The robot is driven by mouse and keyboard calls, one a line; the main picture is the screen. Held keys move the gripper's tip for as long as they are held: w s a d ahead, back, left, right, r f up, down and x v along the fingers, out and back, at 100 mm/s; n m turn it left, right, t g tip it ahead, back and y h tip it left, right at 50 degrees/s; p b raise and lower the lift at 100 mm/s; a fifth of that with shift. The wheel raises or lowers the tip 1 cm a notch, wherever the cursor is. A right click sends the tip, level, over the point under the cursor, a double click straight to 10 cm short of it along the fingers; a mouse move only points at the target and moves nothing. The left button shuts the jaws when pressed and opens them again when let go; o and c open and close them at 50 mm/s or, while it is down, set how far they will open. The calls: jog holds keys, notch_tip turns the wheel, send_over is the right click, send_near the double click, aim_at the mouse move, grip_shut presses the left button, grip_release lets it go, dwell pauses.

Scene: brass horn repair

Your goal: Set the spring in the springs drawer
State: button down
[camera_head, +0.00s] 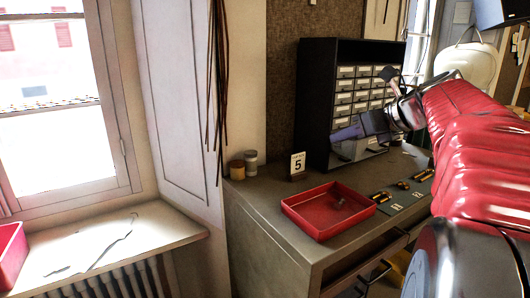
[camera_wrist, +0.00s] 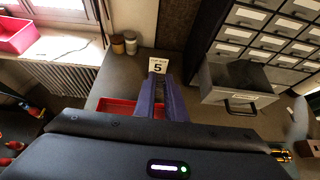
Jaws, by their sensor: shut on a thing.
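My gripper (camera_head: 342,134) is closed in front of the small-drawer cabinet (camera_head: 318,108), with its fingers pointing left in the head view. In the wrist view the blue fingers (camera_wrist: 161,82) are nearly together. The thing between them, taken as the spring, is too small or too hidden to make out. One grey drawer (camera_head: 362,151) of the cabinet is pulled out below and beside my gripper. In the wrist view this open drawer (camera_wrist: 236,98) is right of the fingers, apart from them, and its visible inside looks empty. I cannot read its label.
A red tray (camera_head: 314,229) stands on the bench, with a small dark item inside. A number 5 card (camera_head: 298,164) and two small jars (camera_head: 244,164) stand behind it. Yellow-black tools (camera_head: 381,197) lie right of the tray. The bench top between tray and cabinet is clear.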

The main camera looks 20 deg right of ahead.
jog(key=w+d+r+m+h, duration=0.2)
jog(key=w+d+r, duration=0.2)
jog(key=d+r, duration=0.2)
jog(key=shift+w+d, duration=0.2)
jog(key=shift+d, duration=0.5)
jog(key=shift+s, duration=0.1)
